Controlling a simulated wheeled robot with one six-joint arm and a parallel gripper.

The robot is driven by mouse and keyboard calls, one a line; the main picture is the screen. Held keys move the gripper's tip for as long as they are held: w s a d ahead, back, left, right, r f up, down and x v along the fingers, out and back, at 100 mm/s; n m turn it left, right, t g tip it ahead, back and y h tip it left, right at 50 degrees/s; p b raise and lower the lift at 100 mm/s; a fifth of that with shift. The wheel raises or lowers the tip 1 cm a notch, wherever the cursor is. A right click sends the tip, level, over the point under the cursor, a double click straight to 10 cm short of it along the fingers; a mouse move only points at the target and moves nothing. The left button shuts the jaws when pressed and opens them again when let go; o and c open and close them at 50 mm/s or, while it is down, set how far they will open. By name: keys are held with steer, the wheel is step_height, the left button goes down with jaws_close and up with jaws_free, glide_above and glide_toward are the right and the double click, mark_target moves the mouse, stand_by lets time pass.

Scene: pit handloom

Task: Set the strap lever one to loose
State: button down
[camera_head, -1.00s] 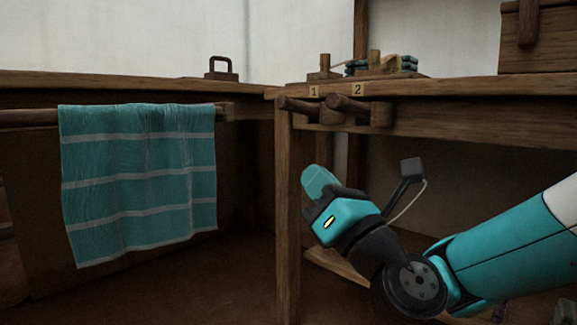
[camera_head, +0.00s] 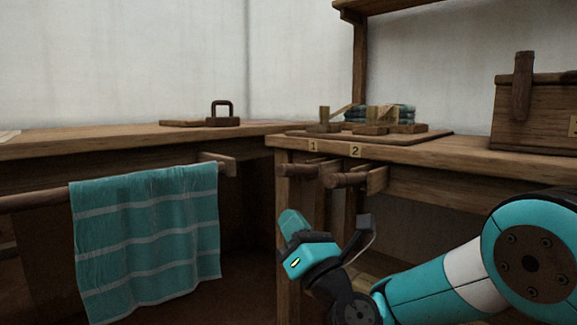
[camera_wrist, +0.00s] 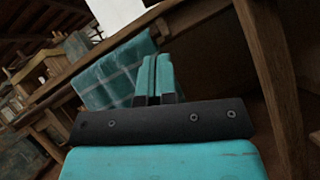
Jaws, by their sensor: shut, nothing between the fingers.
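Below the tag marked 1 (camera_head: 313,146), a dark round wooden lever (camera_head: 297,170) sticks out from under the right bench's front edge. A similar lever (camera_head: 346,180) sits below the tag marked 2 (camera_head: 355,151). Both point roughly left and level; the pictures do not show which setting they are in. My gripper (camera_head: 288,220) is below lever one, apart from it, pointing up and left. In the wrist view my gripper (camera_wrist: 152,62) has its two teal fingers together with nothing between them. The levers are not recognisable in the wrist view.
A teal striped cloth (camera_head: 150,240) hangs on a wooden rail at left; it also shows in the wrist view (camera_wrist: 112,75). A wooden bench leg (camera_head: 288,255) stands beside my gripper. A wooden box (camera_head: 535,115) stands on the bench at right.

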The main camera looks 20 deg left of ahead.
mark_target(301, 170)
steer(key=shift+w+a+r+p, duration=0.25)
steer(key=shift+w+r+p, duration=0.25)
steer(key=shift+r, duration=0.35)
steer(key=shift+w+a+r+p, duration=0.35)
steer(key=shift+r+p, duration=0.1)
steer(key=shift+r, duration=0.35)
steer(key=shift+w+a+r+p, duration=0.2)
steer(key=shift+w+r+p, duration=0.3)
steer(key=shift+r, duration=0.35)
